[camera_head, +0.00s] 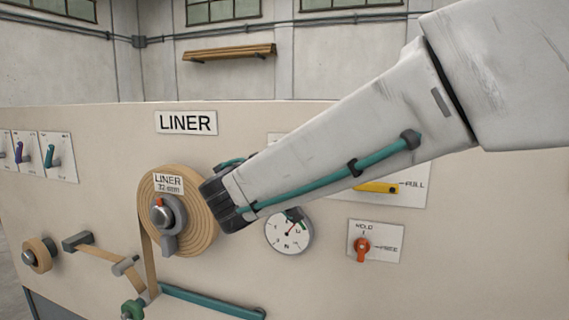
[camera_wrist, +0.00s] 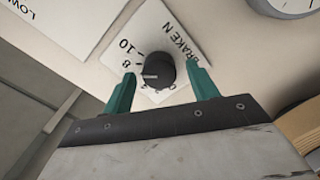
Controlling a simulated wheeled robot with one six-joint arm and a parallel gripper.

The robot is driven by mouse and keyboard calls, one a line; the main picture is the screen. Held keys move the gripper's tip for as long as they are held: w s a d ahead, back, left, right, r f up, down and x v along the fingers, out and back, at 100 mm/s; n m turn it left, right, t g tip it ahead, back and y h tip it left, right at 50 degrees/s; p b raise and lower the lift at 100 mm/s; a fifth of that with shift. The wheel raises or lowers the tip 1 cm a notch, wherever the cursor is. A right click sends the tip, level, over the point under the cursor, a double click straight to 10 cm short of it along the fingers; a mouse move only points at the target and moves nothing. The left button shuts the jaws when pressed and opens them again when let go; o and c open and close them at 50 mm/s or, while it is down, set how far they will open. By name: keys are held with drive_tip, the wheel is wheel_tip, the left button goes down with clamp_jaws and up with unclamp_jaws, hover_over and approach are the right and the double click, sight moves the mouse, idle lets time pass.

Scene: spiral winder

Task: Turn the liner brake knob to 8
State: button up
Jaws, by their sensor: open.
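The liner brake knob (camera_wrist: 158,70) is a round black knob on a white plate (camera_wrist: 178,25) lettered "BRAKE N" with a number scale. It shows in the wrist view, upper middle. The 10 and 8 are readable to its left; the lower numbers are partly covered by the knob. A pale mark shows on the knob's left side, but I cannot tell its exact reading. My gripper (camera_wrist: 160,80) is open, with one teal finger on each side of the knob and gaps between them. In the head view my arm hides the knob and most of its plate.
In the head view, the liner roll (camera_head: 159,242) of tan tape is left of my wrist. A round dial gauge (camera_head: 280,240) sits below my forearm. An orange knob (camera_head: 362,245) and a yellow lever (camera_head: 377,187) are to the right.

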drive_tip(key=v, duration=0.6)
drive_tip(key=shift+s, duration=0.4)
drive_tip(key=s+d+f+g+h, duration=0.1)
drive_tip(key=s+d+f+g, duration=0.45)
drive_tip(key=d, duration=0.25)
drive_tip(key=s+d+f+g, duration=0.5)
drive_tip(key=d+f+g, duration=0.15)
drive_tip(key=d, duration=0.25)
drive_tip(key=s+d+f+m+g+y, duration=0.1)
drive_tip(key=s+d+f+m+y, duration=0.1)
drive_tip(key=s, duration=0.6)
drive_tip(key=s+d+f+m+g+y, duration=0.2)
drive_tip(key=s+d+m+y, duration=0.3)
drive_tip(key=s+d, duration=0.3)
drive_tip(key=shift+s+d+f+m+g, duration=0.35)
drive_tip(key=shift+s+f+m, duration=0.15)
drive_tip(key=shift+s, duration=0.1)
